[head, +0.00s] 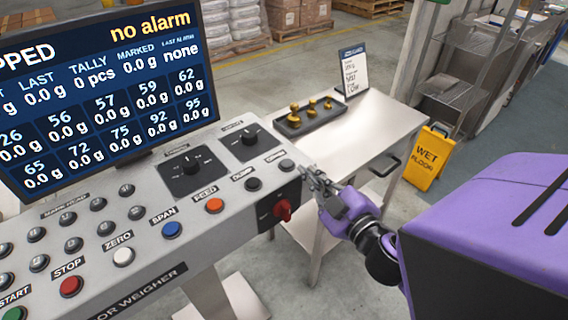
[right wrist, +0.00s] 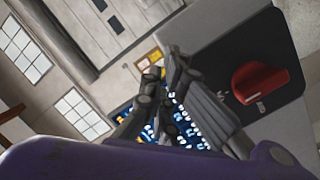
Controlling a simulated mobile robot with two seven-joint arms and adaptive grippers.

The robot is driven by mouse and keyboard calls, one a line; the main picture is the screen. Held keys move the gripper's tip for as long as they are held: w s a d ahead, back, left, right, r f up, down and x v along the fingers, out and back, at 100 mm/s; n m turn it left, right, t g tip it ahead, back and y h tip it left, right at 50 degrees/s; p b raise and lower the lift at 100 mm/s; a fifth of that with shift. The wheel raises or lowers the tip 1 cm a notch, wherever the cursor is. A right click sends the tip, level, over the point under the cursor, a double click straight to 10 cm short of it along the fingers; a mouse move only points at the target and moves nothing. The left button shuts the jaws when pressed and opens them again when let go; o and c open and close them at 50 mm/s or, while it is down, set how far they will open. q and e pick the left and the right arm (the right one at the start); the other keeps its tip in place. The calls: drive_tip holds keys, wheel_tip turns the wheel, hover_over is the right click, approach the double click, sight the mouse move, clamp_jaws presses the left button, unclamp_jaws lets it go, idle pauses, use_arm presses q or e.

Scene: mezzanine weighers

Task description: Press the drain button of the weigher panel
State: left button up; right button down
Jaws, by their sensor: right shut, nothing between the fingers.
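The weigher panel (head: 190,236) is a grey console with a row of labelled buttons. The button at the right end of the row (head: 286,165) is dark grey; its label is too small to read surely, but it may be the drain button. Beside it is the black dump button (head: 253,184). My right gripper (head: 308,174) is shut and empty, just right of the end button and off the panel's right edge. I cannot tell its exact height above the panel. In the right wrist view, its fingers (right wrist: 160,95) are together. My left gripper is not in view.
A red rotary switch (head: 282,210) sits on the panel's end face, close below my right gripper; it also shows in the right wrist view (right wrist: 262,80). A screen (head: 100,85) stands behind the buttons. A side table (head: 372,125) holds a tray of brass weights (head: 310,116).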

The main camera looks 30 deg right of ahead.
drive_tip(key=w+a+r+n+g+y, duration=0.25)
drive_tip(key=a+r+n+y, duration=0.4)
drive_tip(key=n, duration=0.35)
drive_tip(key=w+a+r+n+g+y, duration=0.25)
drive_tip(key=a+r+n+y, duration=0.25)
drive_tip(key=a+n+y, duration=0.35)
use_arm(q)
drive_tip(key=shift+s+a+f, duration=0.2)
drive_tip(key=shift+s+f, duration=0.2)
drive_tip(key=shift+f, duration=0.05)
use_arm(e)
drive_tip(key=w+d+r+n+g+h, duration=0.1)
drive_tip(key=w+d+h, duration=0.1)
drive_tip(key=d+h, duration=0.3)
drive_tip(key=w+d+r+n+g+h, duration=0.1)
drive_tip(key=d+n+g+h, duration=0.1)
drive_tip(key=d+h, duration=0.4)
drive_tip(key=d, duration=0.3)
drive_tip(key=shift+w+d, duration=0.25)
drive_tip(key=shift+w, duration=0.1)
drive_tip(key=shift+f, duration=0.1)
